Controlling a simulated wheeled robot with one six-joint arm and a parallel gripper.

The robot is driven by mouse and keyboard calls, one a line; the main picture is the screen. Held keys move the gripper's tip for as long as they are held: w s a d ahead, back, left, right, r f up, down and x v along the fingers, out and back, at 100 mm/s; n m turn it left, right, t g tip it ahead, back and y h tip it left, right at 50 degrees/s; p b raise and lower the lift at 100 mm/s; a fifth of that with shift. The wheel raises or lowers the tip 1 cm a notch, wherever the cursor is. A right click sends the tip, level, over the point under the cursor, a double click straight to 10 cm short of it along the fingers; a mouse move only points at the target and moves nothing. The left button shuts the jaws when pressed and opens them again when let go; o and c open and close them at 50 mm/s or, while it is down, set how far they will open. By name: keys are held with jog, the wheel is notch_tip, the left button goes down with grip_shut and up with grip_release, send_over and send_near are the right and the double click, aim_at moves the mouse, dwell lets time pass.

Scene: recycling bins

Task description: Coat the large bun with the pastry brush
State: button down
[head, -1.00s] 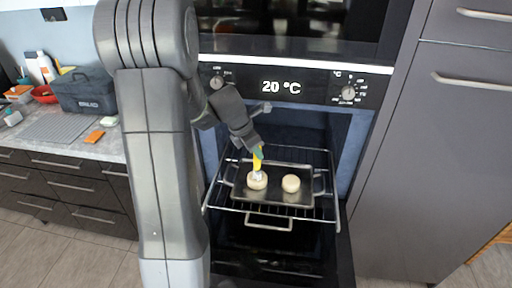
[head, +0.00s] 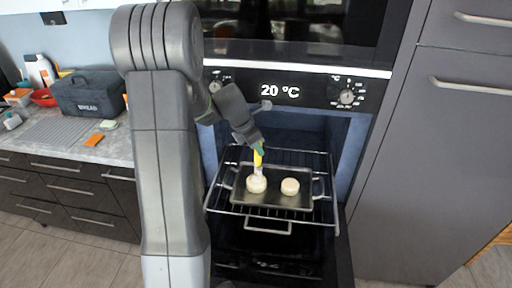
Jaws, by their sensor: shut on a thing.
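Two pale round buns sit on a dark baking tray (head: 273,200) on the pulled-out oven rack. The left bun (head: 256,185) looks slightly larger than the right bun (head: 290,187), though the difference is small. My gripper (head: 259,147) is above the left bun, shut on the pastry brush (head: 258,160), which has a yellow handle and pale bristles. The brush points down, and its bristles are at the top of the left bun. They appear to touch it. The fingertips are small and partly hidden by the arm.
The oven rack (head: 327,208) sticks out of the open oven, which reads 20 °C. A worktop (head: 115,150) at left holds a dark bread box (head: 88,95), a red bowl (head: 44,97) and an orange item (head: 94,140). A tall grey cabinet (head: 430,170) stands at right.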

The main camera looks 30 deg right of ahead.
jog(key=shift+r, duration=3.5)
